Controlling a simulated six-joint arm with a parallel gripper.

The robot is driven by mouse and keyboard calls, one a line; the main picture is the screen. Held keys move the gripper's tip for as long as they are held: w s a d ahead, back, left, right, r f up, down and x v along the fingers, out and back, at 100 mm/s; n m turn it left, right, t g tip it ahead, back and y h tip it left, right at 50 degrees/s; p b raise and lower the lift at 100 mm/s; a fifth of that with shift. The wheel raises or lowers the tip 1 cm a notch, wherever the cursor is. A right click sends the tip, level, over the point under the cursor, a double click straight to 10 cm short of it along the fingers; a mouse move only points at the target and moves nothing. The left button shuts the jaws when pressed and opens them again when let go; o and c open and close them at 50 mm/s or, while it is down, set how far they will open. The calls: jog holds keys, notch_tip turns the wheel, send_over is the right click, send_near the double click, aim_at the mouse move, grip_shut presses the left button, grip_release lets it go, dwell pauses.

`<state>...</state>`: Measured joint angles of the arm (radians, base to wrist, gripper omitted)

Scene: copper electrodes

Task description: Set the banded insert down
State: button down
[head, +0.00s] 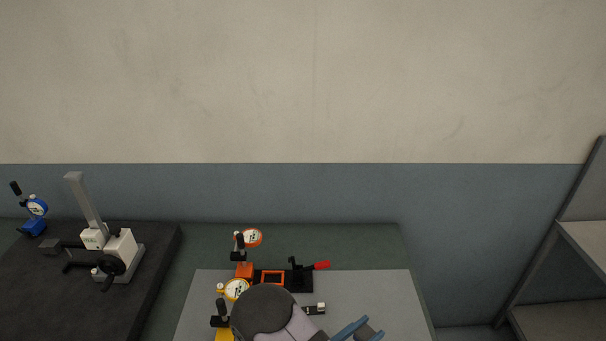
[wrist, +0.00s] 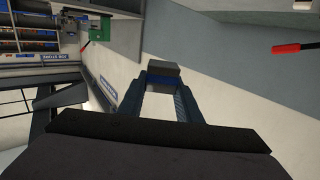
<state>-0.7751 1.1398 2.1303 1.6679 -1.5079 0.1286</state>
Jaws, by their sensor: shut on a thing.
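My gripper (wrist: 163,82) shows in the wrist view with two blue fingers reaching up from the dark wrist body. In the head view my gripper (head: 362,330) is at the bottom edge, over the front of the grey board (head: 391,292), and is partly cut off.
A black clamp with a red handle (head: 322,265) stands beside an orange frame (head: 273,278). Dial gauges with orange (head: 253,238) and yellow (head: 236,289) rims stand left. A small black-and-white piece (head: 315,309) is near my arm. A white press (head: 121,250) stands far left. The board's right side looks clear.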

jog(key=shift+r, duration=0.1)
jog(key=shift+w+a+r+n+t+y, duration=0.6)
jog(key=shift+w+r+n+t+y, duration=0.1)
jog(key=shift+w+r+t, duration=0.1)
notch_tip(320, 180, down, 7)
jog(key=s+d+n+t+y+b, duration=0.1)
jog(key=n+t+y+b, duration=0.1)
jog(key=n+y+b, duration=0.1)
jog(key=shift+s+r+t+y+b, duration=0.15)
jog(key=shift+s+t+y+b, duration=0.25)
jog(key=shift+b, duration=0.65)
jog(key=shift+w+d, duration=0.1)
jog(key=shift+w, duration=0.05)
